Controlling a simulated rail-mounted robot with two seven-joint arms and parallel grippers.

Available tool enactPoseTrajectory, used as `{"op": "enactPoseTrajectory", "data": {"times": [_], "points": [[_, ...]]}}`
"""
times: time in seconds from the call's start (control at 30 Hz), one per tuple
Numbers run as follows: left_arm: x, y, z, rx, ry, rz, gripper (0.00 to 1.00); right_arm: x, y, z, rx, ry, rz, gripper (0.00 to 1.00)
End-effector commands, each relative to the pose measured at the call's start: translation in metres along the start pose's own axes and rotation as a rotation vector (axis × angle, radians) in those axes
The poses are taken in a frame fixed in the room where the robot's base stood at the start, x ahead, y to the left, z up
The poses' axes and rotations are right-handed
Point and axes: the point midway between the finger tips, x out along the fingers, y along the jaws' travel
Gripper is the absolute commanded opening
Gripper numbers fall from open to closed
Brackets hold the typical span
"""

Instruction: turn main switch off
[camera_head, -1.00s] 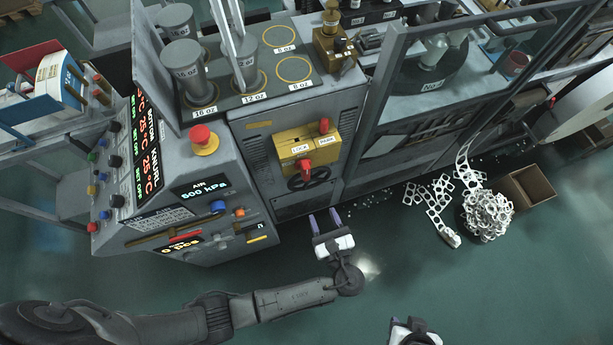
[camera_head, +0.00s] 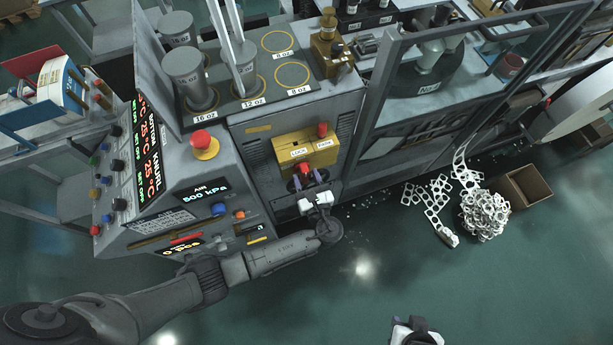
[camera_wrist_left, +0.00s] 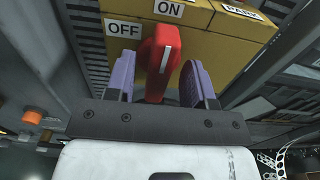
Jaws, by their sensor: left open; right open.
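In the head view, the red handle (camera_head: 305,168) is on the low part of the yellow box (camera_head: 310,150). My left gripper (camera_wrist_left: 155,78) is open, with one purple finger on each side of the handle. Whether the fingers touch it I cannot tell. My right gripper (camera_head: 416,326) is open and apart from the machine at the bottom edge of the head view.
A red mushroom button (camera_head: 205,144) sits on the control cabinet left of the yellow box. A second red knob (camera_head: 322,130) is at the box's upper right. An open cardboard box (camera_head: 523,187) and a heap of white scrap (camera_head: 485,215) lie on the floor at right.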

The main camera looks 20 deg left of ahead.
Motion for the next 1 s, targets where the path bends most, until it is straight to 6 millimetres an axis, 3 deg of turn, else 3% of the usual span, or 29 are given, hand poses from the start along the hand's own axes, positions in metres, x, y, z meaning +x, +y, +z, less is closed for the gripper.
{"op": "enactPoseTrajectory", "data": {"times": [0.27, 0.8, 1.0], "points": [[0.0011, 0.0, 0.0001, 0.0, 0.0, 0.0, 0.49, 0.0, -0.0012, -0.0004, 0.005, 0.001, -0.003, 0.43], [0.0008, 0.0, 0.0002, 0.0, -0.001, 0.0, 0.0, 0.0, -0.0031, -0.0009, 0.011, 0.001, -0.008, 0.43], [0.0007, 0.0002, -0.0002, -0.018, 0.0, 0.0, 0.0, 0.001, -0.0027, -0.0004, 0.009, 0.001, -0.007, 0.43]]}}
